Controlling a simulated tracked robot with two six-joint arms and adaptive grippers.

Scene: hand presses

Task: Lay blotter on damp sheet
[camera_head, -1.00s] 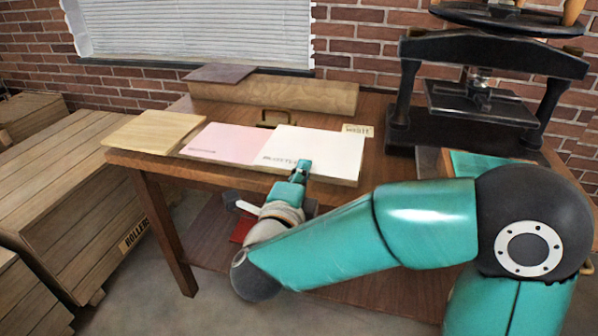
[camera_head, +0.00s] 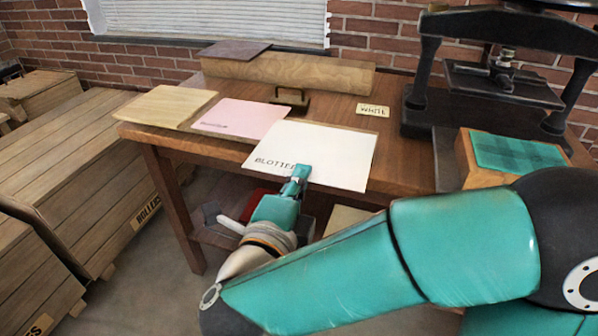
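The blotter (camera_head: 325,150) is a flat white board printed "BLOTTER". It reaches past the table's front edge, tilted in the picture. My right gripper (camera_head: 300,172) is at its front edge, with its teal fingertips over the board. It looks shut on the blotter; the underside of the grip is hidden. No sheet is labelled as damp. A teal checked sheet (camera_head: 518,152) lies on a wooden block at the right, by the press. My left gripper is not in view.
The black press (camera_head: 505,85) stands right; crates (camera_head: 85,170) stand left.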

